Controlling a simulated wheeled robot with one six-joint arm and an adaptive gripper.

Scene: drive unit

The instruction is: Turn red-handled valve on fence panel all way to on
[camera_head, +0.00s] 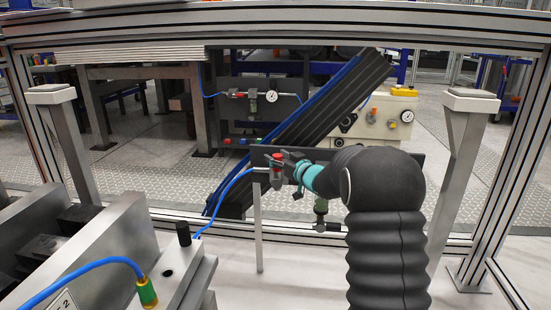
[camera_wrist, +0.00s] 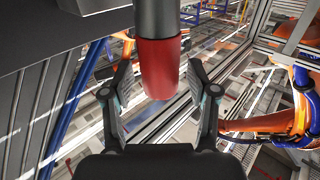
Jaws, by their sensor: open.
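The red-handled valve (camera_head: 277,158) sits at the left end of a dark fence panel (camera_head: 335,154) in the head view, with a blue hose running off to its left. In the wrist view its red handle (camera_wrist: 161,68) hangs below a dark grey cylindrical part, between my fingers. My gripper (camera_head: 283,160) is at the valve, coming from the right. In the wrist view my gripper (camera_wrist: 158,80) is open, one finger on each side of the red handle, with gaps visible on both sides. My arm hides part of the panel.
A gauge (camera_head: 271,97) with another red-topped fitting stands behind, on a dark plate. A slanted dark conveyor (camera_head: 315,108) rises behind the panel. Aluminium posts (camera_head: 460,165) frame the opening. A metal block with a blue hose (camera_head: 85,265) stands at front left.

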